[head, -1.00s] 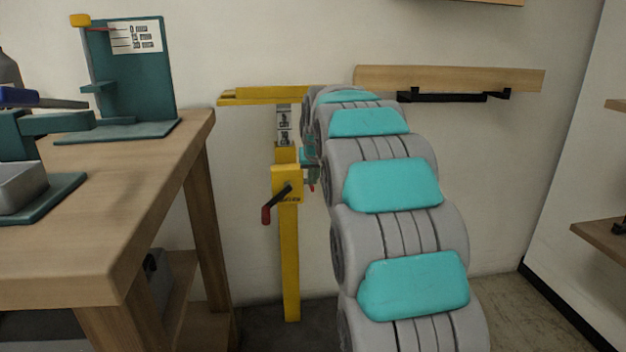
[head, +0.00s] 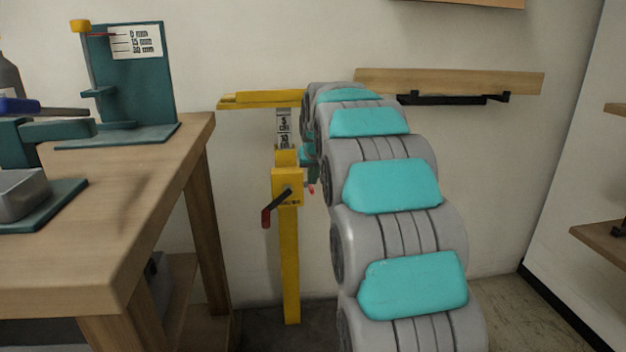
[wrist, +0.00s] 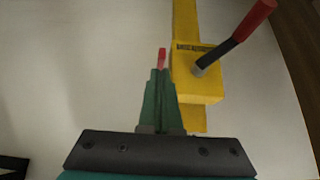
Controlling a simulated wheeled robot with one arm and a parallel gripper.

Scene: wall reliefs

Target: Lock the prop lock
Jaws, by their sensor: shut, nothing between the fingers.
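The yellow prop (head: 290,250) stands upright against the wall, with a yellow bar across its top and a numbered scale (head: 284,128) on its upper part. Its yellow lock block (head: 287,186) carries a dark lever with a red grip (head: 267,217), which slants down to the left in the head view. In the wrist view the lever (wrist: 236,40) rises to the upper right from the block (wrist: 198,78). My gripper (wrist: 161,68) is shut and empty, beside the block and apart from the lever. In the head view my arm mostly hides the gripper.
A wooden workbench (head: 130,215) stands at the left, with a teal gauge stand (head: 134,75) on it. A wooden rail (head: 450,80) with a black bar (head: 445,98) is on the wall behind my arm. Shelves are at the right edge.

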